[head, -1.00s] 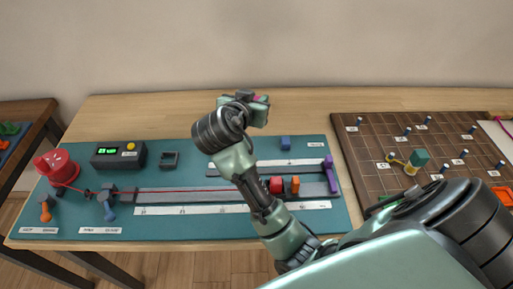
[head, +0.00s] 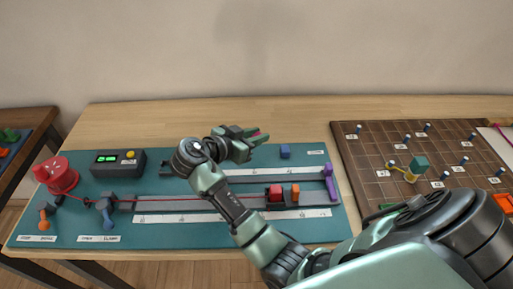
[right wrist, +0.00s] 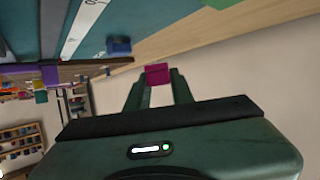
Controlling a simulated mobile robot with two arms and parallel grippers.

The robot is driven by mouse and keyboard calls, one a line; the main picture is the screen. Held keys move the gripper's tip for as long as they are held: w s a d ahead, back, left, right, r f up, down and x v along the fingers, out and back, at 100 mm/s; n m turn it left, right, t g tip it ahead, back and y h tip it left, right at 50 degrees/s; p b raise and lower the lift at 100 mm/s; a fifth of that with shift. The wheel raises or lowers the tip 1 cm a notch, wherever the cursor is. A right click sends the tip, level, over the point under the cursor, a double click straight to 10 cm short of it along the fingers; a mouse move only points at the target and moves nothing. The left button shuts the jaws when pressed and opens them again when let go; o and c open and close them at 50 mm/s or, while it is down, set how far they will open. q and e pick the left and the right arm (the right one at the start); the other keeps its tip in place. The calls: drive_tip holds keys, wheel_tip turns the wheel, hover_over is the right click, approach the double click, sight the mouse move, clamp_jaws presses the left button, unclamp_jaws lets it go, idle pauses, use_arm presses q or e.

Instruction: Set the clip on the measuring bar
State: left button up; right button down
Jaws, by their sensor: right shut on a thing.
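My right gripper (head: 262,137) is shut on a small magenta piece, likely the clip (right wrist: 157,74), which shows between the fingertips in the right wrist view. In the head view the fingers point right, over the back of the teal mat, and mostly hide the piece. A long bar with a white scale strip (head: 285,172) lies on the mat below the gripper; I take it for the measuring bar. A purple block (head: 330,182) stands at its right end. My arm covers part of the bar. My left gripper is out of view.
A red block (head: 275,192) and an orange block (head: 295,191) sit on the front rail. A blue block (head: 285,151) stands behind the bar. At left are a red spool (head: 60,176) and a dark box with a green display (head: 117,162). A brown peg board (head: 372,150) is at right.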

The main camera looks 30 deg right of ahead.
sight(256, 154)
drive_tip(key=shift+f, duration=2.8)
drive_tip(key=c, duration=1.6)
unclamp_jaws()
drive_tip(key=shift+f, duration=0.1)
drive_tip(key=shift+c, duration=0.2)
drive_tip(key=o, duration=0.4)
drive_tip(key=shift+r, duration=0.2)
drive_tip(key=shift+w, duration=0.1)
